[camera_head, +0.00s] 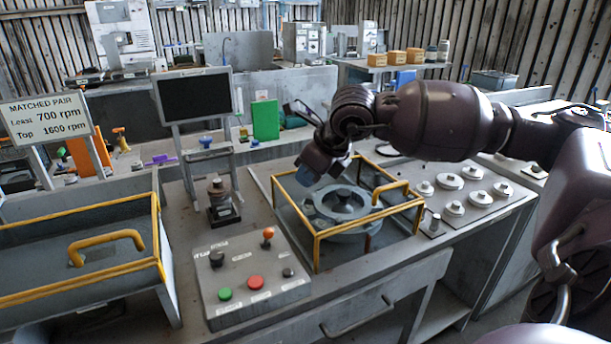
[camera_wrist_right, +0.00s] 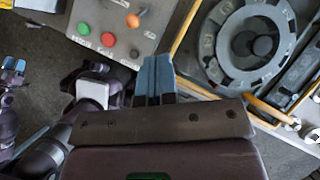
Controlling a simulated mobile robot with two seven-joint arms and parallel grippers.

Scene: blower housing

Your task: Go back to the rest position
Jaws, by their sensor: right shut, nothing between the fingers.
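My right arm comes in from the right in the head view. Its gripper (camera_head: 308,178) hangs over the left side of the yellow-framed blower housing (camera_head: 318,238), pointing down. In the right wrist view the right gripper's blue fingers (camera_wrist_right: 155,75) are pressed together with nothing between them. The housing's grey ring (camera_wrist_right: 222,58) with a dark hub shows to the right of the fingers, apart from them. My left arm does not show in the head view. What looks like my left gripper (camera_wrist_right: 13,66) is small at the left edge of the wrist view, too small to read.
A control box (camera_head: 250,273) with green, red and orange knobs stands left of the housing. Several round weights (camera_head: 452,181) lie on the right. A yellow-handled tray (camera_head: 158,225) is at the left. A dark screen (camera_head: 196,98) and a sign (camera_head: 47,118) stand behind.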

